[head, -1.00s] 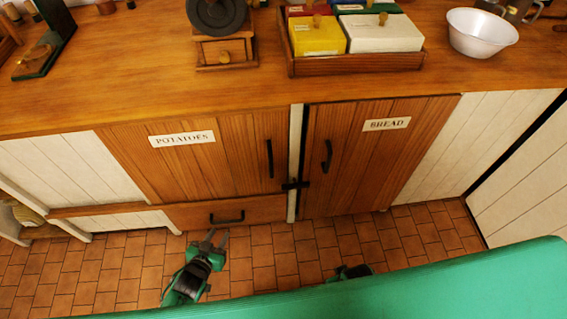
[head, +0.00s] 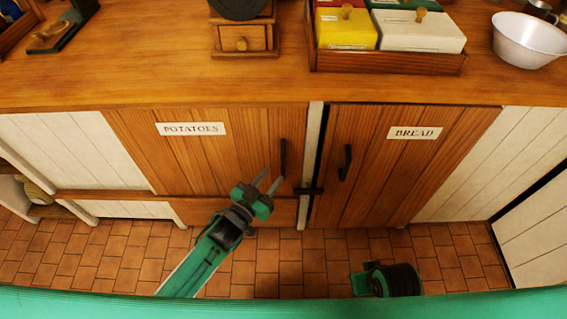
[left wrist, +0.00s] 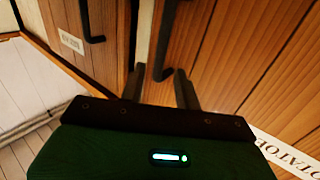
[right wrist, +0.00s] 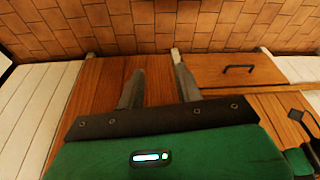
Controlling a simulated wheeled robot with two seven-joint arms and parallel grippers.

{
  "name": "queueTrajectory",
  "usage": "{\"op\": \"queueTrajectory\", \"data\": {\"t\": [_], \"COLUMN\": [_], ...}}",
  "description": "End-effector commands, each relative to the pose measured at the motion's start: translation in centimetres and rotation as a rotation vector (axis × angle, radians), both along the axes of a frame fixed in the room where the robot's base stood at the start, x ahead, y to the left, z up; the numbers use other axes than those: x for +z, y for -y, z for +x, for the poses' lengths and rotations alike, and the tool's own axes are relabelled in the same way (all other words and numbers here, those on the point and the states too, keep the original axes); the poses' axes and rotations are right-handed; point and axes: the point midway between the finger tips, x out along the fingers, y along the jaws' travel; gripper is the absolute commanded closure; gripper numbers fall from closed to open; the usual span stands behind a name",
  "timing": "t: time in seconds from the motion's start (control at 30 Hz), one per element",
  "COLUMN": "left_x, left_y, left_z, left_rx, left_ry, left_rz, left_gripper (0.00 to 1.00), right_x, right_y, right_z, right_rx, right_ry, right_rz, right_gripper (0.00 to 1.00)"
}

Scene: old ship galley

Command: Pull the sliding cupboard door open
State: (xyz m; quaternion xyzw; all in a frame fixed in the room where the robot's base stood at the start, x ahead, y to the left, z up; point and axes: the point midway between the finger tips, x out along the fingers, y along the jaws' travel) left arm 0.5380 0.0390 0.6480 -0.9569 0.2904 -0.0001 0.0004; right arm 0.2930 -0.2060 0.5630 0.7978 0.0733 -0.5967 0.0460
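The cupboard has a wooden POTATOES door (head: 205,160) on the left and a BREAD door (head: 400,175) on the right. The POTATOES door has a black upright handle (head: 283,155), which also shows in the left wrist view (left wrist: 166,45). The BREAD door has its own black handle (head: 346,162). My left gripper (head: 268,183) is open, its fingertips just below and left of the POTATOES handle. In the left wrist view the handle's end appears between the fingers, apparently ungripped. My right gripper (right wrist: 157,85) is open and empty before the BREAD door.
A drawer (right wrist: 225,68) with a black handle lies under the POTATOES door. The counter (head: 150,75) above holds a grinder (head: 243,38), a tray of boxes (head: 385,62) and a white bowl (head: 527,42). The tiled floor (head: 320,265) is clear.

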Motion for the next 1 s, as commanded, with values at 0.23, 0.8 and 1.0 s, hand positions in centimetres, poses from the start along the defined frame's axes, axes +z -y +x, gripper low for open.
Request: {"op": "queueTrajectory", "data": {"t": [0.23, 0.8, 1.0], "left_x": [0.1, 0.0, 0.0], "left_y": [2.5, 3.8, 3.8], "left_z": [3.8, 5.8, 5.7], "left_rx": [0.000, 0.000, 0.000], "left_ry": [0.001, -0.001, -0.001], "left_rz": [-0.002, -0.001, -0.001], "left_gripper": [0.67, 0.67, 1.00], "right_x": [0.6, 1.3, 1.2], "right_y": [0.0, 0.1, 0.1], "right_z": [0.0, -0.1, -0.3], "right_rx": [0.000, 0.000, 0.001], "right_ry": [0.008, 0.018, 0.011], "right_rz": [0.001, 0.002, 0.002], "right_gripper": [0.64, 0.64, 0.64]}}
